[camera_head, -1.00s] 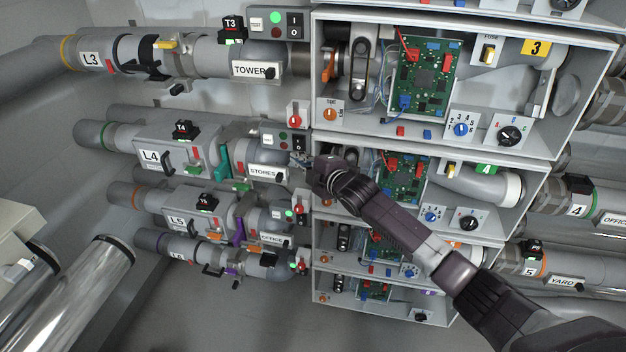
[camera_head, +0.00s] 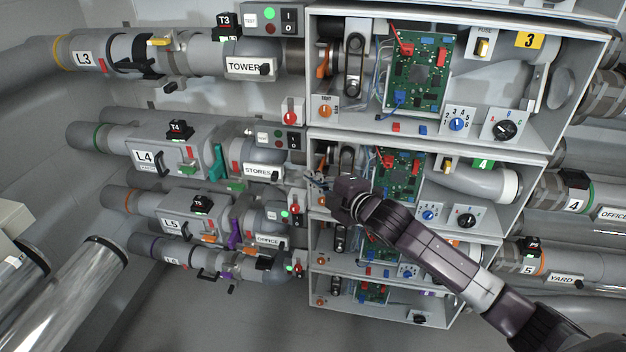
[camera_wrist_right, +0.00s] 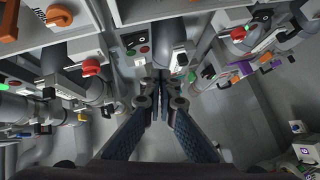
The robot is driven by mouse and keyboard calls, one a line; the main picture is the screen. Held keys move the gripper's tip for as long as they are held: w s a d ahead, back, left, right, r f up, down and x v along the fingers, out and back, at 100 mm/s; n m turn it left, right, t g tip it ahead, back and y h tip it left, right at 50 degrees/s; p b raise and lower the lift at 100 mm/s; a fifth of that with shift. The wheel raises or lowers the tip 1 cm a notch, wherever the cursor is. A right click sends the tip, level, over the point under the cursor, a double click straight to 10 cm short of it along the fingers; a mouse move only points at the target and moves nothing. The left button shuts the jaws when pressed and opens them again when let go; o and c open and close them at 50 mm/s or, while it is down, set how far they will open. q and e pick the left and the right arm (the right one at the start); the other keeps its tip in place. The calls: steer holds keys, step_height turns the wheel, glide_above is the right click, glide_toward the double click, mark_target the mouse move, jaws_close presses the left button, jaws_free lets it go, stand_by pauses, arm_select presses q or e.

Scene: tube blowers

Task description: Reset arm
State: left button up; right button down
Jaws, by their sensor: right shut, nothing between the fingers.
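My right gripper (camera_head: 316,182) is in the middle of the head view, in front of the left edge of the box labelled 4, to the right of the STORES pipe. Its arm comes in from the lower right. In the right wrist view its fingers (camera_wrist_right: 161,82) run close together toward the tips, shut and empty. A small panel with a green and a red button (camera_wrist_right: 137,45) lies beyond the tips there. My left gripper is in neither view.
Open boxes with circuit boards (camera_head: 419,68) and knobs stand behind and around my right arm. Pipes labelled TOWER (camera_head: 250,67), STORES (camera_head: 262,171) and OFFICE (camera_head: 268,240) join them from the left. Bare floor (camera_head: 200,315) shows at the bottom.

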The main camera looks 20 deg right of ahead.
stand_by(0.4)
steer(key=s+d+f+m+g+h, duration=0.1)
steer(key=s+d+f+m, duration=0.15)
steer(key=f, duration=0.85)
steer(key=s+d+f+m+g+h+b, duration=0.1)
steer(key=s+d+f+m+g, duration=0.15)
steer(key=f, duration=0.75)
steer(key=s+d+f+m+g+h, duration=0.1)
steer(key=s+f+m, duration=0.15)
steer(key=f, duration=0.85)
steer(key=s+f+m+g+b, duration=0.1)
steer(key=s+f+m+g, duration=0.3)
steer(key=s+f, duration=1.45)
steer(key=s+a+f+m+g, duration=0.1)
steer(key=s+f, duration=0.4)
steer(key=s, duration=0.6)
steer(key=s+a+f+m+g, duration=0.1)
steer(key=s+a+f, duration=0.3)
steer(key=s, duration=0.7)
steer(key=s+a+f+m+g+b, duration=0.1)
steer(key=s+a+f+m+g, duration=0.1)
steer(key=s+f, duration=0.4)
steer(key=s+a+g, duration=0.1)
steer(key=s, duration=0.4)
steer(key=shift+s+f, duration=0.2)
steer(key=shift+g, duration=0.25)
